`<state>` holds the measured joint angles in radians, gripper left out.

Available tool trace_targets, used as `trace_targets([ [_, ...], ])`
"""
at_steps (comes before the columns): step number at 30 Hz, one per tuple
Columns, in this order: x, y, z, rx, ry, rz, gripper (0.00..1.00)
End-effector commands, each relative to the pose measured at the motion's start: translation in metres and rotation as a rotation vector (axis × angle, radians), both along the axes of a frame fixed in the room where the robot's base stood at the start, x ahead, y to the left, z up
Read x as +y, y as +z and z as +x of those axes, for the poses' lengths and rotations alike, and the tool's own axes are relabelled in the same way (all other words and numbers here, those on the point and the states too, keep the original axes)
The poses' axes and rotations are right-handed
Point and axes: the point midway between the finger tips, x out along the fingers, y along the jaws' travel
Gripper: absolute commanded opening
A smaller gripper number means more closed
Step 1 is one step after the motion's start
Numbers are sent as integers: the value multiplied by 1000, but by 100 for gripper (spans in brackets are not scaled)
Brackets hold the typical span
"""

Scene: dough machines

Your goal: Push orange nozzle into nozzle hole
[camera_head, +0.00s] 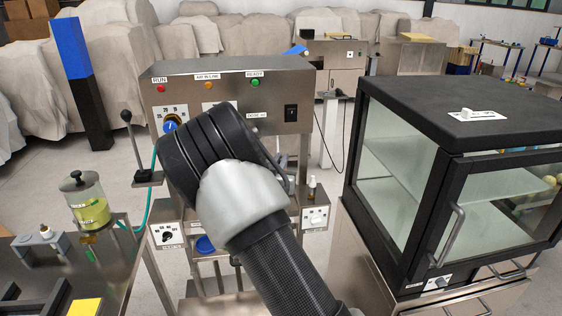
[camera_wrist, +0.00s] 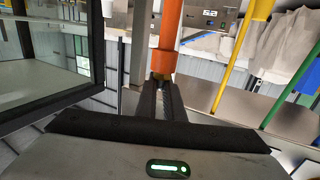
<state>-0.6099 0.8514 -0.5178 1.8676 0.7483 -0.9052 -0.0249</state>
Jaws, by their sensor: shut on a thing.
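In the wrist view the orange nozzle (camera_wrist: 167,45) stands upright in the picture, running from the top edge down to a yellowish lower end. My gripper (camera_wrist: 162,84) is shut on that lower end, with its two dark fingers close together. In the head view my own arm covers the middle of the steel machine (camera_head: 222,78), and the gripper and nozzle are hidden behind it. I cannot make out the nozzle hole in either view.
A glass-sided cabinet (camera_head: 398,135) with a black top stands close on the right. A lever (camera_head: 135,145), a jar of yellow liquid (camera_head: 88,205) and a steel bench are on the left. A green hose hangs between bench and machine. The wrist view shows yellow and green bars (camera_wrist: 255,25) at right.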

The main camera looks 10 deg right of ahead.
Motion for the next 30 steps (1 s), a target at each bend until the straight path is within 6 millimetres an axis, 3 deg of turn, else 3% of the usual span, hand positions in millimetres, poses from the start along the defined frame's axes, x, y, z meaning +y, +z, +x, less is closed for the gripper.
trace_targets([
  [21,-1,-53,0,-2,-1,-1,0],
  [30,0,-50,0,-2,0,-1,0],
])
